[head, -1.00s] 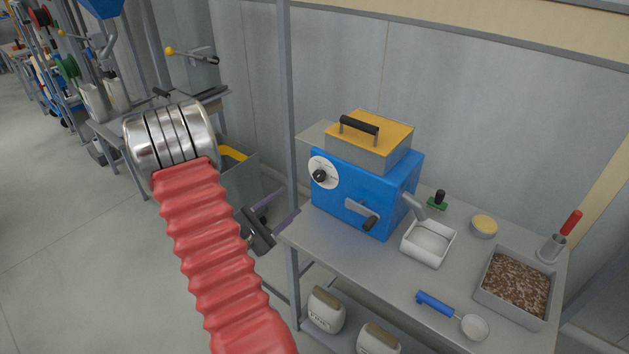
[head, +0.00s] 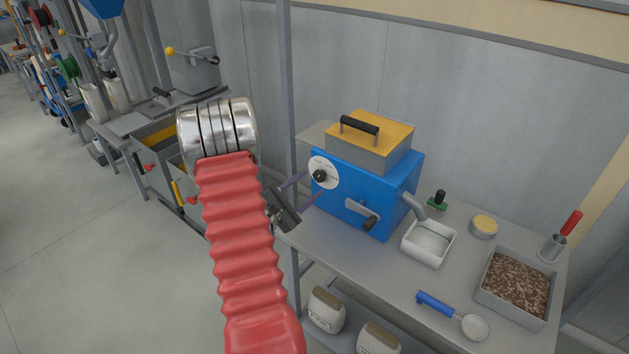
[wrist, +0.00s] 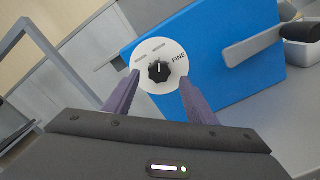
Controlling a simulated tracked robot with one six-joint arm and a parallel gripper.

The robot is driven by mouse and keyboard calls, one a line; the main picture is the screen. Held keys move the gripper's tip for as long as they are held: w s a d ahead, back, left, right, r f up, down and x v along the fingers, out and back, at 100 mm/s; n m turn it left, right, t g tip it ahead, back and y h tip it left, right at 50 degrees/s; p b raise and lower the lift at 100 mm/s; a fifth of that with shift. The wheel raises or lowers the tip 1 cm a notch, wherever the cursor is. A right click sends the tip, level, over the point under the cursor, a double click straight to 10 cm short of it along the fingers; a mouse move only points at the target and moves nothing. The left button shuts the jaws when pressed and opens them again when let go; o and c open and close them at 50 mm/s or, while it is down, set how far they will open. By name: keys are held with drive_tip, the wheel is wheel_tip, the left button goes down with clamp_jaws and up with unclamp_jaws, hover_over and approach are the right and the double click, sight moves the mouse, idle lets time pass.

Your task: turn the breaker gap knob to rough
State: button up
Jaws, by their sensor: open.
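The blue breaker (head: 375,195) stands on the bench with a white dial (head: 330,163) on its left face. The black gap knob (head: 319,175) sits at the dial's centre; it also shows in the wrist view (wrist: 159,70). There the word FINE is legible at the dial's right; smaller words above are hard to read. A pale mark on the knob points roughly upward in that view. My gripper (head: 312,183) is open and empty, facing the dial. In the wrist view its purple fingers lie either side of the knob, apart from it.
A crank handle (head: 368,217) sticks out low on the breaker's front. A white tray (head: 428,243), a blue-handled scoop (head: 437,304) and a bin of brown grains (head: 517,283) are on the bench. A grey post (head: 287,80) rises behind my gripper.

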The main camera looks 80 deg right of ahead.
sight(319, 180)
drive_tip(key=shift+x, duration=1.85)
drive_tip(key=shift+c, duration=0.4)
drive_tip(key=c, duration=0.9)
drive_tip(key=shift+s+d, duration=0.1)
drive_tip(key=shift+s, duration=0.05)
drive_tip(key=shift+c, duration=0.3)
drive_tip(key=shift+f, duration=0.1)
drive_tip(key=shift+a+n, duration=0.2)
drive_tip(key=shift+n, duration=0.2)
drive_tip(key=n, duration=0.4)
drive_tip(key=shift+f, duration=0.1)
drive_tip(key=n, duration=0.7)
